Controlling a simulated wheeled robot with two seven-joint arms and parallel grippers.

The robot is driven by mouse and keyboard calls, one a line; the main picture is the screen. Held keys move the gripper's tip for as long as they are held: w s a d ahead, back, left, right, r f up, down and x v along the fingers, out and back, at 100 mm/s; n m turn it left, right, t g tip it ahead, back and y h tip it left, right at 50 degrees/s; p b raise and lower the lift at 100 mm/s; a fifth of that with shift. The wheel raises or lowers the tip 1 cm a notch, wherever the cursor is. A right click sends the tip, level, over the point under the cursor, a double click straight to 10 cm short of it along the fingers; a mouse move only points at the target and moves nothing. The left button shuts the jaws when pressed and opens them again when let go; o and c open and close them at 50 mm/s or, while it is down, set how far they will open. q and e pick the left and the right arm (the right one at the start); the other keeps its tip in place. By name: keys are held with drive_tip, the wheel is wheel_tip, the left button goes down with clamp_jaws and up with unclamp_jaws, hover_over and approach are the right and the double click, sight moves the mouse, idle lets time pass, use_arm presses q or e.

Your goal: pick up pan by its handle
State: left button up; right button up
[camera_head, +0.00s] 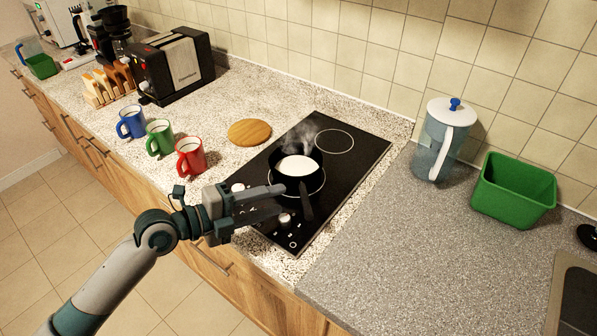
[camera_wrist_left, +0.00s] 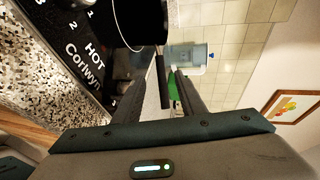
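A black pan (camera_head: 298,165) with white steaming liquid stands on the black hob (camera_head: 345,165). Its dark handle (camera_head: 306,200) points toward the counter's front edge. My left gripper (camera_head: 283,198) is open and empty, over the hob's front, with its fingers pointing right at the handle. The fingertips look a little short of the handle in the head view. In the left wrist view the pan (camera_wrist_left: 138,22) is at the top, and its handle (camera_wrist_left: 163,82) shows in the gap between the two fingers. I cannot tell the exact distance. My right gripper is not in view.
Blue (camera_head: 131,122), green (camera_head: 159,138) and red (camera_head: 190,157) mugs stand left of the hob. A round wooden board (camera_head: 249,132) lies behind the red mug. A toaster (camera_head: 180,65) is at the back. A pitcher (camera_head: 440,140) and green tub (camera_head: 513,190) stand right; the front-right counter is clear.

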sight(304, 193)
use_arm(q)
drive_tip(key=p+x, duration=0.1)
drive_tip(key=x, duration=0.2)
drive_tip(key=shift+r, duration=0.1)
drive_tip(key=shift+w+d, duration=0.2)
drive_tip(key=shift+d, duration=0.15)
drive_tip(key=shift+p, duration=0.3)
drive_tip(key=shift+r+p+x, duration=0.25)
drive_tip(key=shift+p+x, duration=0.65)
drive_tip(key=shift+x, duration=0.1)
drive_tip(key=shift+p+x, duration=0.6)
drive_tip(key=shift+x, duration=0.4)
drive_tip(key=shift+w+d+f, duration=0.3)
drive_tip(key=shift+d+f, duration=0.25)
